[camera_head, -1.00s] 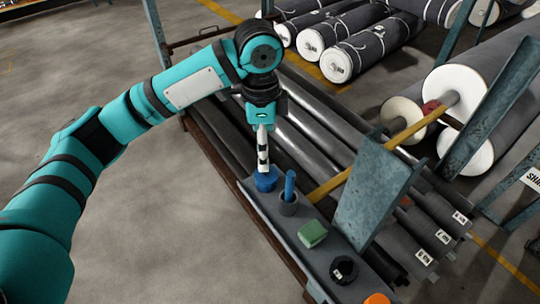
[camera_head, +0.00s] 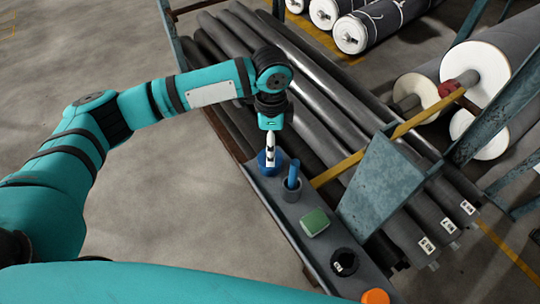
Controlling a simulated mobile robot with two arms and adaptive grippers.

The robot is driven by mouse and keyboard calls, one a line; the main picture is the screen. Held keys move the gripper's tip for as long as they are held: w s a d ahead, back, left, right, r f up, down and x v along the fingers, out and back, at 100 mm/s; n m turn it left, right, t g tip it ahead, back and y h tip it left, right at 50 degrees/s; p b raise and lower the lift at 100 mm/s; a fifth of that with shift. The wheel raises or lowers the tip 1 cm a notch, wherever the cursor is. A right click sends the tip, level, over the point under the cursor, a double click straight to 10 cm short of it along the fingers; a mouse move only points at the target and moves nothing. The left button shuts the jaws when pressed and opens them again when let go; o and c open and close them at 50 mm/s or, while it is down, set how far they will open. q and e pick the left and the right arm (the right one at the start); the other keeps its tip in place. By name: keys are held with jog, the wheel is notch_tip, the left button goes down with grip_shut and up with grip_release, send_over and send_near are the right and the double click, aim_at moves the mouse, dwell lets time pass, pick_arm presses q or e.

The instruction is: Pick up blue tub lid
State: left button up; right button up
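The blue tub (camera_head: 263,160) stands at the far end of a narrow grey shelf (camera_head: 290,211), with its round blue top facing up. The lid cannot be told apart from the tub at this size. My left gripper (camera_head: 270,158) points down from above, its fingertips at the top of the tub and covering part of it. The fingers appear as one narrow column, so I cannot tell whether they are open or shut. My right gripper is not in view.
Next to the tub, a grey cup (camera_head: 291,192) holds a blue stick-like object. Farther along the shelf are a green block (camera_head: 315,222), a dark round item (camera_head: 344,261) and an orange item (camera_head: 375,297). A steel plate (camera_head: 378,188) and yellow bar (camera_head: 388,138) stand close by on the right.

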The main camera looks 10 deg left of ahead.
pick_arm(q)
jog(key=f+p, duration=0.1)
jog(key=f, duration=0.4)
jog(key=shift+d+f, duration=0.2)
jog(key=c, duration=1.3)
